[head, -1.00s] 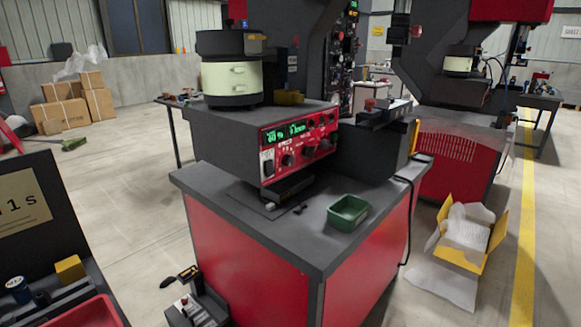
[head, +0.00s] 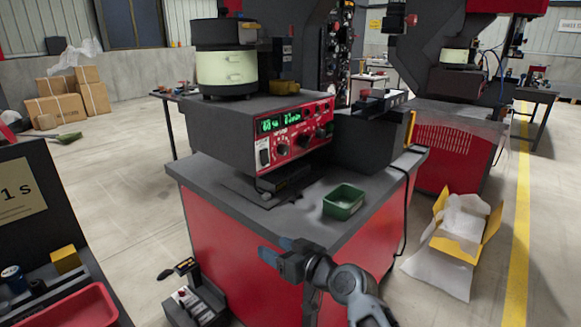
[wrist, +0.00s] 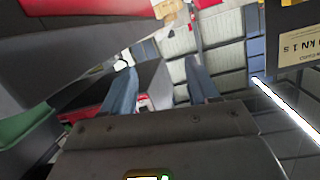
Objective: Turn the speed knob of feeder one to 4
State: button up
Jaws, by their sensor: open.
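The feeder's control box (head: 225,142) stands on the bench, with a red front panel (head: 290,152) facing right. The panel carries two green displays, a rocker switch and several black knobs, among them a larger one (head: 283,149) at the middle and another (head: 320,135) at the right. The knob labels and pointer marks are too small to read. My gripper (head: 277,249) is in front of the bench's near corner, well below and apart from the panel. Its two blue fingers (wrist: 160,85) are apart and empty in the wrist view.
A green tray (head: 344,201) sits on the grey bench top (head: 285,220) right of the panel. The pale green bowl feeder (head: 227,68) stands on the box. An open yellow carton (head: 462,228) lies on the floor at right. A red bin (head: 75,308) is at lower left.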

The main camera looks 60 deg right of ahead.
jog(key=w+d+r+n+t, duration=0.1)
jog(key=w+d+r+t, duration=0.1)
jog(key=d+r, duration=0.75)
jog(key=n, duration=0.2)
send_near(287, 150)
jog(key=w, duration=0.2)
jog(key=shift+t, duration=0.3)
jog(key=shift+d+p+x, duration=0.1)
jog(key=shift+p+x, duration=0.1)
jog(key=shift+x, duration=1.45)
jog(key=shift+d+p+x, duration=0.15)
jog(key=shift+x, duration=1.5)
jog(key=shift+s+f, duration=0.1)
jog(key=shift+f, duration=0.05)
jog(key=c, duration=1)
jog(key=shift+c, duration=0.2)
jog(key=shift+m, duration=0.4)
